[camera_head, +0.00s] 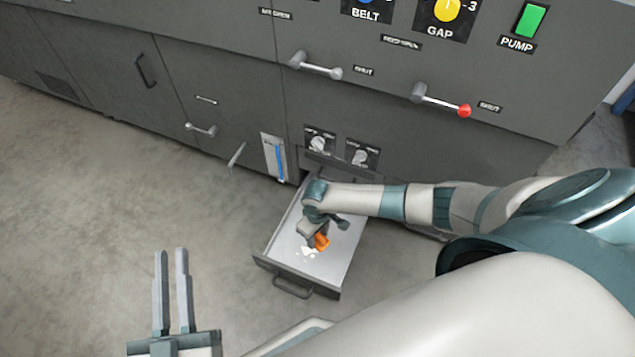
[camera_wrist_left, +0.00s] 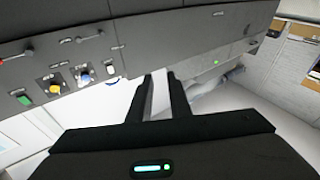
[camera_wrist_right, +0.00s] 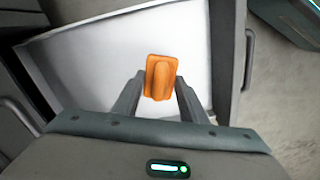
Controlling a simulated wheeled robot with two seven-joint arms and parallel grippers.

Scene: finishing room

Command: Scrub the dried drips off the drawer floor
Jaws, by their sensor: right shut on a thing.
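The drawer (camera_head: 335,262) is pulled out of the grey machine, and its pale floor faces up. White dried drips (camera_head: 308,252) lie on the floor near the drawer's front. My right gripper (camera_head: 316,236) is inside the drawer, shut on an orange scrubber (camera_head: 322,242) just beside the drips. In the right wrist view the scrubber (camera_wrist_right: 160,75) sits between the fingertips over the drawer floor (camera_wrist_right: 90,60); no drips can be made out there. Whether it touches the floor is unclear. My left gripper (camera_head: 170,252) is open and empty, away to the left of the drawer.
The machine front carries handles and levers, one with a red knob (camera_head: 464,110), above the drawer. Two small dials (camera_head: 318,144) and a blue gauge (camera_head: 279,160) are close to the drawer opening. The concrete floor (camera_head: 130,190) to the left is clear.

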